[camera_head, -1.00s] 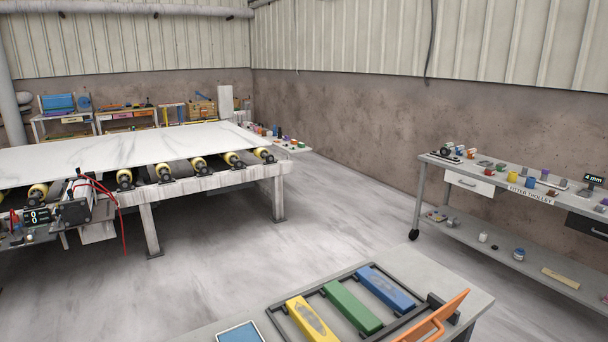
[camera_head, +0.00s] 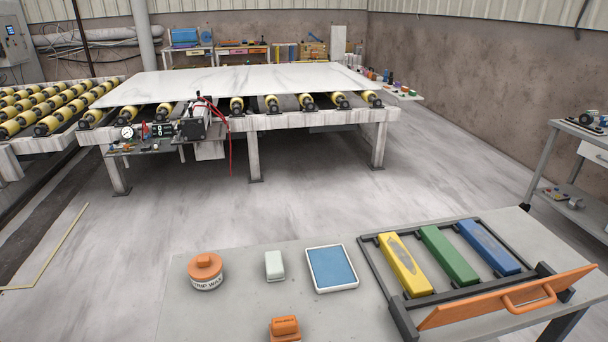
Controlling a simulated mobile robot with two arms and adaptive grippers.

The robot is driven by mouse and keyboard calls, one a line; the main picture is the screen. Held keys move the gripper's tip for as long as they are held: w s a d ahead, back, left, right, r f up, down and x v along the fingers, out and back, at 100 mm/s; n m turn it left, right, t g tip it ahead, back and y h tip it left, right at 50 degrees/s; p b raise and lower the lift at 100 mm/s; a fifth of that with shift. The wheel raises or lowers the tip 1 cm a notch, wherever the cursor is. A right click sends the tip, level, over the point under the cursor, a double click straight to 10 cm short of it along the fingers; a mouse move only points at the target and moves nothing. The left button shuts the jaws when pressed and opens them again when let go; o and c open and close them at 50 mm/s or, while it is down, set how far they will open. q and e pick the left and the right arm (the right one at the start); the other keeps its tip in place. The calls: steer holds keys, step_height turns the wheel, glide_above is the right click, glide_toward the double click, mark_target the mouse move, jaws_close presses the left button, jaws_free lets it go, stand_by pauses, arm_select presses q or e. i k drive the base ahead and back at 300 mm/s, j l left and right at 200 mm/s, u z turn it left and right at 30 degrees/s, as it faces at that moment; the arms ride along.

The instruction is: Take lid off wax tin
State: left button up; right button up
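The wax tin (camera_head: 206,280) stands upright near the left end of the grey table in front of me. It is a round white tin with dark lettering that seems to read "STRIP WAX". Its orange lid (camera_head: 205,262), with a raised knob in the middle, sits on top of it. Neither of my grippers shows in the head view.
On the same table (camera_head: 230,318) are a pale block (camera_head: 275,265), a blue pad in a white tray (camera_head: 332,267), an orange block (camera_head: 285,328) at the front edge and a black rack (camera_head: 372,262) with yellow, green and blue bars. An orange handled board (camera_head: 508,298) leans at the right.

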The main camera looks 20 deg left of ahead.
mark_target(206, 265)
steer(key=u, duration=1.3)
